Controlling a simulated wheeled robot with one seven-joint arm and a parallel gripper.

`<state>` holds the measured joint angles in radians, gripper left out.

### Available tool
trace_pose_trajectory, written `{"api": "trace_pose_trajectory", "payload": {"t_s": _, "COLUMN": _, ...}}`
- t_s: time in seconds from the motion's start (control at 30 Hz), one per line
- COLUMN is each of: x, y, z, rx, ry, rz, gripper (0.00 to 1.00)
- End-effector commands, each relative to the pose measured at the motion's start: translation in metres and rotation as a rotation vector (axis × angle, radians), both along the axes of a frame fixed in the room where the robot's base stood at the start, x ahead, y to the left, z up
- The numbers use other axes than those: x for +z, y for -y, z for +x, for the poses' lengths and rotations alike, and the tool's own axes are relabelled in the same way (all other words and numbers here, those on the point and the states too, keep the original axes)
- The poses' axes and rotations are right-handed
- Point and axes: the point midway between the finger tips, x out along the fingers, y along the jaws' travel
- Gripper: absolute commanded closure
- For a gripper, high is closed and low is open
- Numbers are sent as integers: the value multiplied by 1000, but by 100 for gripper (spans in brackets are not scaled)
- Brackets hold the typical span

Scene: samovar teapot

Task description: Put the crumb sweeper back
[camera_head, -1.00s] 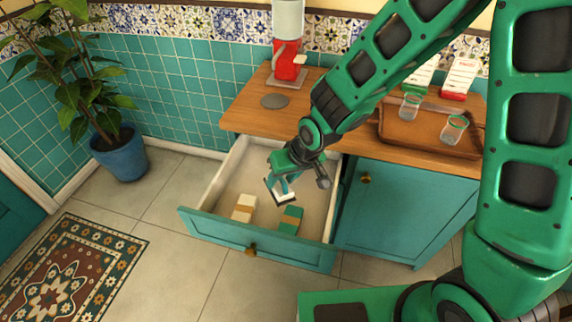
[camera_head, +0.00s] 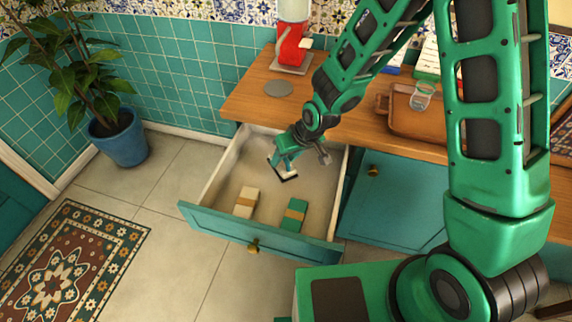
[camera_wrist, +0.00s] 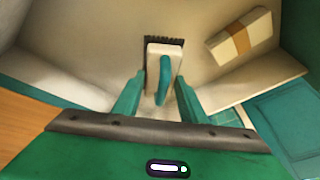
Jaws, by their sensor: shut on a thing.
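The crumb sweeper (camera_wrist: 153,60) has a pale body, a teal handle and dark bristles. My gripper (camera_wrist: 160,92) is shut on it, with a finger on either side. In the head view, my gripper (camera_head: 285,160) holds the sweeper (camera_head: 288,177) over the rear part of the open drawer (camera_head: 218,172). I cannot tell whether the sweeper touches the drawer floor.
A cream block with a tan band (camera_head: 246,203) and a teal one (camera_head: 293,215) lie near the drawer front. The counter (camera_head: 247,99) above holds a red-and-white appliance (camera_head: 291,42), a grey disc (camera_head: 278,88) and a brown tray (camera_head: 405,122).

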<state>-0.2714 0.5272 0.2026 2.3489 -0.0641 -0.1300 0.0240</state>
Motion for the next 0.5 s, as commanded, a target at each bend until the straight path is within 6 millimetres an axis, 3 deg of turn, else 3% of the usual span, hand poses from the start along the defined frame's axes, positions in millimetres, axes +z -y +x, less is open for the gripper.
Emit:
{"api": "trace_pose_trajectory", "payload": {"t_s": 0.27, "x": -12, "y": 7, "z": 12, "rx": 1, "ry": -1, "rz": -1, "gripper": 94}}
{"api": "trace_pose_trajectory", "payload": {"t_s": 0.5, "x": -41, "y": 6, "z": 11, "rx": 1, "ry": -3, "rz": 0, "gripper": 95}}
